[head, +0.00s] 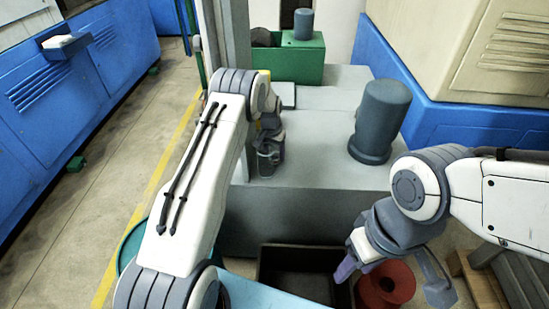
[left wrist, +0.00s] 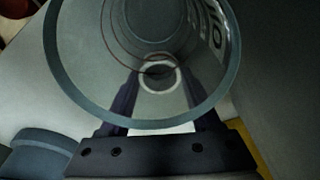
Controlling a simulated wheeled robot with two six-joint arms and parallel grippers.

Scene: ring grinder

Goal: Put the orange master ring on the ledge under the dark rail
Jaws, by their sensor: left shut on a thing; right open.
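My left gripper (head: 270,150) is shut on a grey, see-through cylinder (head: 270,160) just above the grey bench top. In the left wrist view the cylinder's round rim (left wrist: 58,85) fills the middle, with concentric circles inside and dark fingers (left wrist: 165,105) showing through it. My right gripper (head: 391,284) is open, its fingers apart above and around a red spool-like piece (head: 388,284); I cannot tell whether they touch it. I make out no orange ring, and no dark rail or ledge that I can be sure of.
A dark open bin (head: 262,274) stands below the bench front. A dark grey-blue cylinder (head: 385,115) stands on the bench (head: 320,165), right of my left gripper. A green box (head: 297,62) holding dark round items stands at the back. Bench room lies between cylinder and gripper.

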